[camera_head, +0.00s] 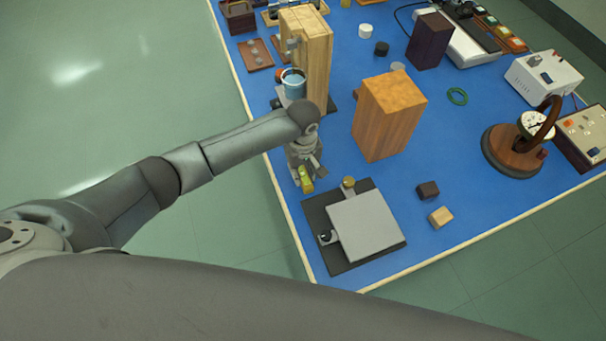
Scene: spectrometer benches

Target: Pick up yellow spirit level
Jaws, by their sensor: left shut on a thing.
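The yellow spirit level (306,183) is a small yellow piece near the left edge of the blue bench top. It is between the fingers of my left gripper (304,176), which points down from the end of my left arm and is shut on it. Part of the level is hidden by the gripper. I cannot tell whether it touches the bench. My right gripper does not show.
A grey plate on a dark base (365,225) lies just right of the gripper. A tall wooden block (388,118) and a wooden stand (317,55) are behind it. Small dark (428,190) and light (440,217) blocks lie to the right. The blue bench (470,150) has free room between.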

